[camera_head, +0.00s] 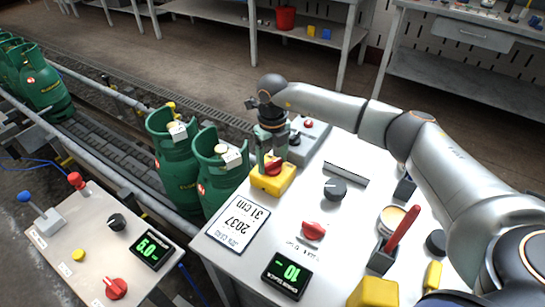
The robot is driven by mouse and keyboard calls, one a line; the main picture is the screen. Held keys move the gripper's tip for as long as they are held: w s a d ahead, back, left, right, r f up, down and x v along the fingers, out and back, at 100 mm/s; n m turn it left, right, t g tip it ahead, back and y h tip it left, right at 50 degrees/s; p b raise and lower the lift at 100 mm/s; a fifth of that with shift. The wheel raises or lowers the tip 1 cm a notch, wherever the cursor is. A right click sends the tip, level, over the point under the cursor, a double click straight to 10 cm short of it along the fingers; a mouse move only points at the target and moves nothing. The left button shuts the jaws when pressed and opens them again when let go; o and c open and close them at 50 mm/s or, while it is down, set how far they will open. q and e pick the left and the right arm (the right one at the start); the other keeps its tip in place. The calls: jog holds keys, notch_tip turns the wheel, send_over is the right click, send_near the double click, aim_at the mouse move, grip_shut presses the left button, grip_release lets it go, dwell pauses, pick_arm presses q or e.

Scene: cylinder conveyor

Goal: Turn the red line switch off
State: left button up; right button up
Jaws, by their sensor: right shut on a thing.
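A red rotary switch (273,168) sits on a yellow box (272,184) at the far left part of the white control panel (325,205). My right gripper (270,157) points down onto this red switch from above, its fingers shut on it. The fingers hide part of the switch, so its exact turn angle is hard to tell. My left gripper is not in view.
Green gas cylinders (174,170) stand on the conveyor left of the panel. The panel also holds a red knob (313,230), a black knob (335,188), a red lever (402,228) and a display (287,277). A second panel (60,245) stands at lower left.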

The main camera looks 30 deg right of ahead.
aim_at(272, 162)
jog(key=shift+m+p, duration=0.5)
jog(key=shift+m, duration=1.7)
jog(key=o, duration=1.3)
notch_tip(272, 162, up, 13)
jog(key=b, duration=0.1)
jog(key=shift+f, duration=0.2)
